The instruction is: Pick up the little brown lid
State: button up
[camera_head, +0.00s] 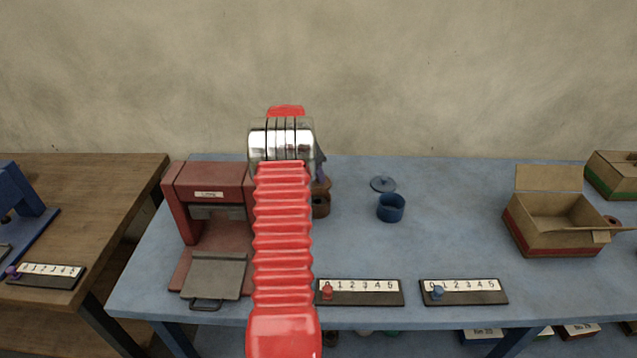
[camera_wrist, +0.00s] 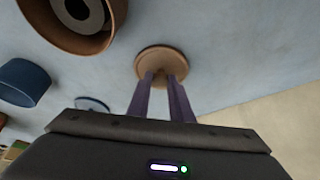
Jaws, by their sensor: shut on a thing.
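The little brown lid (camera_wrist: 161,59) is a round disc in the upper middle of the wrist view. My gripper (camera_wrist: 162,77) is shut on it, its two purple fingers closed at the lid's knob. I cannot tell whether the lid touches the blue table or is above it. In the head view the brown pot (camera_head: 320,204) is partly behind my red arm, which hides most of the gripper.
A blue pot (camera_head: 391,208) and blue lid (camera_head: 383,184) stand to the right on the blue table (camera_head: 450,200). An open cardboard box (camera_head: 555,235) is farther right. A red machine (camera_head: 210,195) is left of my arm. Two number scales (camera_head: 463,292) lie along the front edge.

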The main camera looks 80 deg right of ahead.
grip_shut()
notch_tip(320, 180, up, 10)
dwell(0.6)
jog(key=shift+w+r, duration=0.1)
jog(key=shift+r, duration=0.05)
dwell(0.3)
